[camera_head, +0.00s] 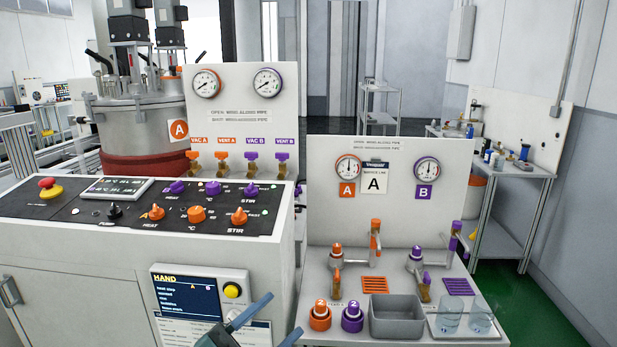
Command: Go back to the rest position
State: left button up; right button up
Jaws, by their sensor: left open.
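My left gripper (271,323) shows at the bottom edge, left of centre, with two blue fingers apart and nothing visible between them. It is in front of the control cabinet (80,270), low and to the right of the HAND display (186,295). Most of its arm is cut off by the frame. My right gripper is not in view.
On the right, a bench (350,262) carries valves, an orange cap (320,316), a purple cap (352,317), a grey bin (397,318) and clear beakers (449,314). A gauge panel (400,205) stands behind. Green floor shows at far right.

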pick_arm(q)
jog(key=s+a+f+n+g+y, duration=0.1)
jog(key=s+a+f+n+y, duration=0.2)
jog(key=f, duration=0.5)
jog(key=s+a+f+n+g+y, duration=0.1)
jog(key=s+a+f+n+y, duration=0.2)
jog(key=s+f+n+y, duration=0.3)
jog(key=s+a+f+n+g+y+p, duration=0.1)
jog(key=s+f+n+y, duration=0.4)
jog(key=f, duration=0.6)
jog(key=shift+s+a+f+n+g, duration=0.2)
jog(key=shift+s+a+n+g, duration=0.1)
jog(key=shift+s+a+n, duration=0.8)
jog(key=shift+w+d, duration=0.1)
jog(key=shift+d, duration=0.1)
